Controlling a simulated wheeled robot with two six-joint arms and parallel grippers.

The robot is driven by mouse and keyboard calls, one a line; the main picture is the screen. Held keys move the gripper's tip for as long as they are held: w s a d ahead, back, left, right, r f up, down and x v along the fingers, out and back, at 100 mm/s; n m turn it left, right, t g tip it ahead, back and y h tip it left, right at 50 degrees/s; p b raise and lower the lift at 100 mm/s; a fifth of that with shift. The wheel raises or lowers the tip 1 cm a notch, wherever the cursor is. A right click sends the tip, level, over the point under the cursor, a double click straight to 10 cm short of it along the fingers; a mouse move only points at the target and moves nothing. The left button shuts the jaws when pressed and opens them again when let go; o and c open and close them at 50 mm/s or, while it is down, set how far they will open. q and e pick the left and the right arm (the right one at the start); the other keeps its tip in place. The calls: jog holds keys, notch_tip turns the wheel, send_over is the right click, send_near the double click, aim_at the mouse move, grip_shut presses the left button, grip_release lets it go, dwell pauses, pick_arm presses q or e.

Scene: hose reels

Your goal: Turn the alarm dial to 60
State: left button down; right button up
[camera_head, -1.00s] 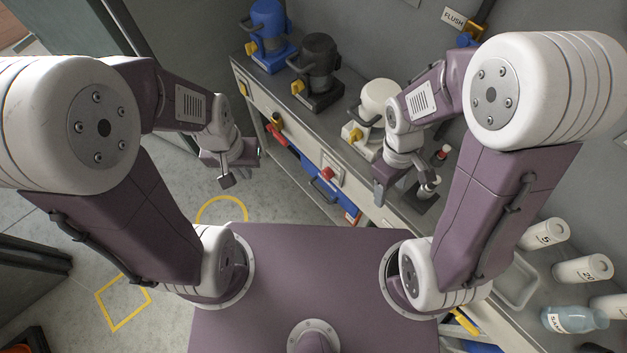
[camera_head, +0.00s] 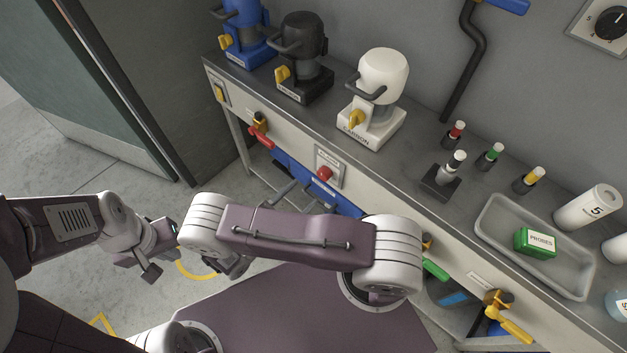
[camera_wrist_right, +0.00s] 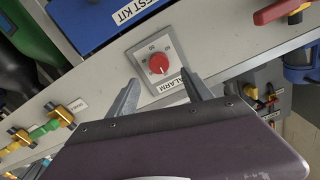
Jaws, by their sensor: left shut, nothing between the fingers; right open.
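The alarm dial (camera_head: 325,174) is a red knob on a pale square plate on the bench's front panel. My left gripper (camera_head: 150,272) is shut and empty, low at the left, away from the bench.
A blue test kit box (camera_wrist_right: 95,18) is beside the dial plate. A red-handled valve (camera_head: 260,135) is on the panel to its left. Pumps, including a white one (camera_head: 383,75), stand on the bench, with a grey tray (camera_head: 490,235) at right. Floor at left is clear.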

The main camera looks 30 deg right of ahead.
aim_at(322, 176)
jog(key=x, duration=0.7)
jog(key=shift+d, duration=0.3)
grip_shut()
